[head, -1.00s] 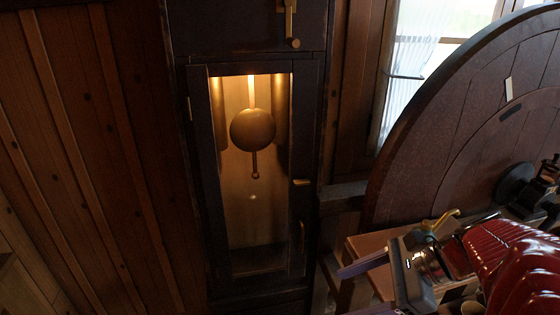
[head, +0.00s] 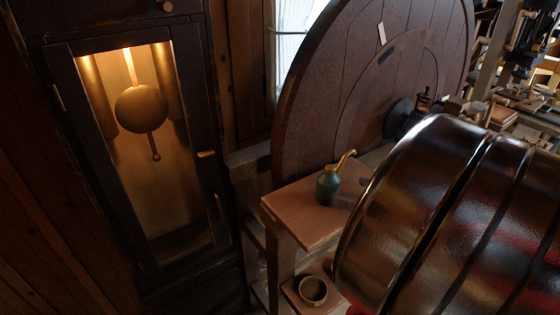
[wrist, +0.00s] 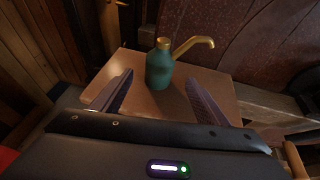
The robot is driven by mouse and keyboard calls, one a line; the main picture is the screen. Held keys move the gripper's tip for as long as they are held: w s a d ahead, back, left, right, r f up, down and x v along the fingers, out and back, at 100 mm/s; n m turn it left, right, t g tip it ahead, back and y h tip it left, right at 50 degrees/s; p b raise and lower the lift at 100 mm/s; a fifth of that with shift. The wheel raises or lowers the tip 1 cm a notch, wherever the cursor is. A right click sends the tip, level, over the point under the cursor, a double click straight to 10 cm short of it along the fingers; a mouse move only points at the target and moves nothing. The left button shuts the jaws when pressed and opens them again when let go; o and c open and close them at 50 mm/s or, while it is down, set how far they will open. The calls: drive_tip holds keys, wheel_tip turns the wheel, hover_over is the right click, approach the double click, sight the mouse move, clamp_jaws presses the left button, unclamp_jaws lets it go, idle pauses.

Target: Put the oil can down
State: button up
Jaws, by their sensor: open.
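The oil can, a small green can with a brass cap and a bent brass spout, stands upright on the corner of a wooden bench top in the head view (head: 328,187). It also shows in the wrist view (wrist: 159,70), its spout pointing right. My gripper (wrist: 160,88) is open in the wrist view, with one finger on each side of the can and a gap to both. In the head view my own red and dark arm hides the gripper. The bench top (head: 293,222) is bare around the can.
A tall clock case with a lit pendulum (head: 141,108) stands at the left. A big dark wooden wheel (head: 340,75) rises behind the bench. A small round bowl (head: 313,290) sits on a lower shelf. Tools and machine parts (head: 520,105) crowd the far right.

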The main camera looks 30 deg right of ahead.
sight(338, 188)
drive_tip(key=shift+x, duration=4.35)
drive_tip(key=shift+f, duration=0.1)
drive_tip(key=shift+x, duration=2.6)
drive_tip(key=shift+c, duration=0.3)
drive_tip(key=c, duration=1.4)
